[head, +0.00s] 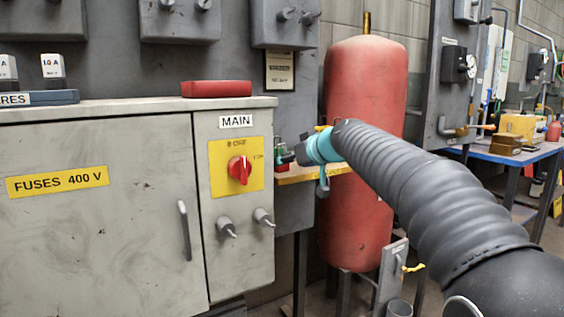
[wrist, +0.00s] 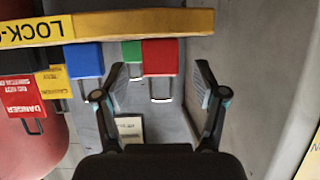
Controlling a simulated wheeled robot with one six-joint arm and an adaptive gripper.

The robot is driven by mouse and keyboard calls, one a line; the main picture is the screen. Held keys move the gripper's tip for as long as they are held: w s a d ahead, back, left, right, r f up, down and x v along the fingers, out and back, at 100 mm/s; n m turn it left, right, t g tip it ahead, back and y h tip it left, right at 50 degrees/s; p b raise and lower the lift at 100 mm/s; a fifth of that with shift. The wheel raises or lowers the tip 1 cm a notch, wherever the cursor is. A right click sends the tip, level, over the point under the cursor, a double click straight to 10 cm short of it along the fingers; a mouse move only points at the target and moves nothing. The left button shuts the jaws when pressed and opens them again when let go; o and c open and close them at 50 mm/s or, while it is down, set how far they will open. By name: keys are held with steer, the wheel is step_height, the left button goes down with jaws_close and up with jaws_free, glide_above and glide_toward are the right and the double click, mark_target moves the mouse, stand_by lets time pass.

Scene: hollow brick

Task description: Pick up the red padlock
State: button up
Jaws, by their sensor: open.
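My gripper (wrist: 159,75) is open, with one finger on each side of the red padlock and nothing held. The padlock appears between the fingers, apart from both; its depth relative to the fingertips is hard to tell. A green padlock (wrist: 132,50) is close beside it on the left, near the left finger. In the head view my gripper (head: 283,158) is right of the MAIN switch panel, and the padlock is too small to make out clearly.
The grey cabinet (head: 110,200) with a red rotary switch (head: 240,170) stands left. A red tank (head: 365,85) stands behind my arm.

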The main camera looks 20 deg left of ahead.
mark_target(283, 172)
steer(key=shift+p+x, duration=0.35)
steer(key=shift+x, duration=1.45)
steer(key=shift+r, duration=0.15)
steer(key=c, duration=1.3)
step_height(283, 172, up, 10)
steer(key=p, duration=0.3)
